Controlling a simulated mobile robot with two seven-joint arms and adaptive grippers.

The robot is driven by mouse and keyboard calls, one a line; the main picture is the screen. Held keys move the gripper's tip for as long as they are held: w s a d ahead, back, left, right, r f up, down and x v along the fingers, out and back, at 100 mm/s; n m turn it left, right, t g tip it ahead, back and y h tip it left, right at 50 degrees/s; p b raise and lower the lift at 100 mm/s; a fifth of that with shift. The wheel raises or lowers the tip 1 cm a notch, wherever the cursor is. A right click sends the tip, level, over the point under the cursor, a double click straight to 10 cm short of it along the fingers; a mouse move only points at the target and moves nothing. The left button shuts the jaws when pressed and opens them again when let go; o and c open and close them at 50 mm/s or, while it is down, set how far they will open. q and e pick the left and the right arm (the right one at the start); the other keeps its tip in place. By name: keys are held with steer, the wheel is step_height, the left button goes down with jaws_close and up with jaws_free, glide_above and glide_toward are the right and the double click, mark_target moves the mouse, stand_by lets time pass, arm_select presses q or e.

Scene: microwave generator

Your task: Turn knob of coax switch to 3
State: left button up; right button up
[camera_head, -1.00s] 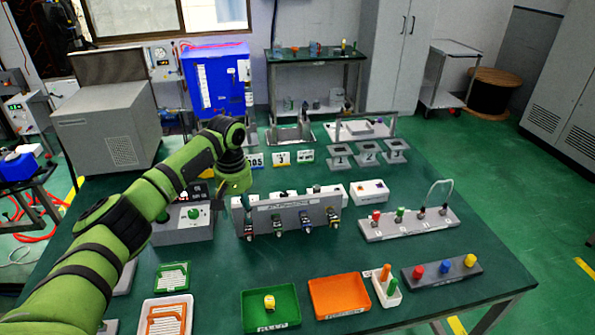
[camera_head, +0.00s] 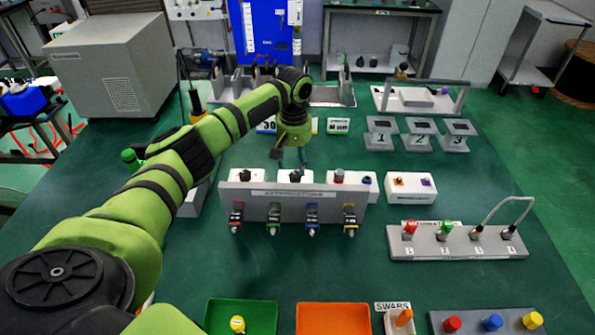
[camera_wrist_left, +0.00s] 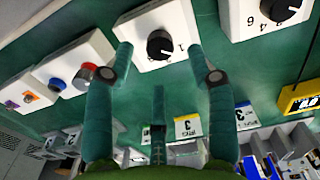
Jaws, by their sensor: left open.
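My left gripper (camera_head: 292,156) points down behind the grey rack, close to a small white box with a black knob (camera_head: 295,176). In the left wrist view the open fingers (camera_wrist_left: 160,52) stand apart on either side of this black knob (camera_wrist_left: 160,46), with nothing held. A "1" shows beside the knob; its other marks are hard to read. A second white box with a black knob (camera_wrist_left: 287,7) shows digits such as 4 and 6; it also shows in the head view (camera_head: 251,176). No box label tells me which is the coax switch. My right gripper is not in view.
A grey rack (camera_head: 260,210) with several coloured connectors stands in front of the knob boxes. A box with red and blue buttons (camera_head: 353,184) and one with orange and purple buttons (camera_head: 411,188) stand to the right. Numbered stands (camera_head: 418,134) are behind.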

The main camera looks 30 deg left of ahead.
mark_target(295, 174)
arm_select(q)
step_height(295, 174, down, 3)
steer(key=shift+w, duration=0.15)
steer(key=shift+f, duration=1)
jaws_close()
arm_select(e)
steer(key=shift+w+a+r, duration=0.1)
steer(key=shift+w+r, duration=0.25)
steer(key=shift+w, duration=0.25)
